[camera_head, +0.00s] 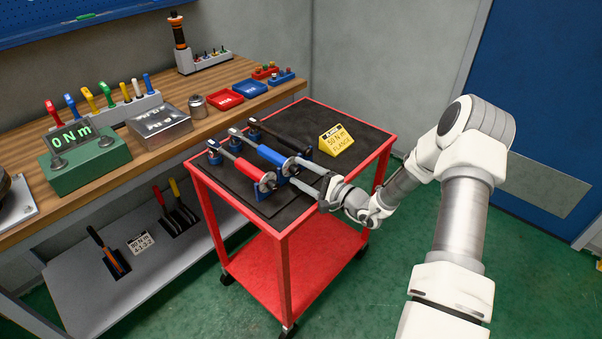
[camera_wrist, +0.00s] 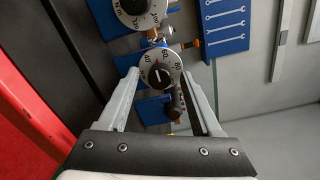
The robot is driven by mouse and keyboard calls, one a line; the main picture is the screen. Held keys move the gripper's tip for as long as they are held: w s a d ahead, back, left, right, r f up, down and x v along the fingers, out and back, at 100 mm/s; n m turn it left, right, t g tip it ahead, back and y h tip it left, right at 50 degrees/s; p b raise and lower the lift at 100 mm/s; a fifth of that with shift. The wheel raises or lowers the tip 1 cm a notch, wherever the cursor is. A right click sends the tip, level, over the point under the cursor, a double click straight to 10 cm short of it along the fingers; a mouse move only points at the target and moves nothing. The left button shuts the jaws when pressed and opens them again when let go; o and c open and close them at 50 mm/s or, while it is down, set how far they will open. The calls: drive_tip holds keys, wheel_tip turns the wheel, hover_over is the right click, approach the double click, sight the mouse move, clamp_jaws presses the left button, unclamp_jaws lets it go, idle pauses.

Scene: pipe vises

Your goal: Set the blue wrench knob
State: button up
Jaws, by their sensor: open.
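The blue wrench (camera_head: 271,155) lies in a stand on the cart, between a red wrench (camera_head: 248,168) and a black wrench (camera_head: 282,137). Its round knob (camera_head: 289,167) is at its near end, facing my gripper (camera_head: 304,177). In the wrist view, a silver numbered dial with a black centre, which looks like the blue wrench's knob (camera_wrist: 160,75), sits between my two open fingers. Contact cannot be told. Another dial (camera_wrist: 140,10), likely the red wrench's, is cut off at the top. A dark wrench end (camera_wrist: 177,104) shows below, near the right finger.
A yellow sign (camera_head: 337,140) reading 50 N m stands on the red cart (camera_head: 301,222) behind my gripper. The workbench at left holds a green display box (camera_head: 88,164) reading 0 N m, a metal block (camera_head: 160,126) and red and blue trays (camera_head: 224,99).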

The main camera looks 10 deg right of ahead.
drive_tip(key=v, duration=1.7)
drive_tip(key=shift+s, duration=0.15)
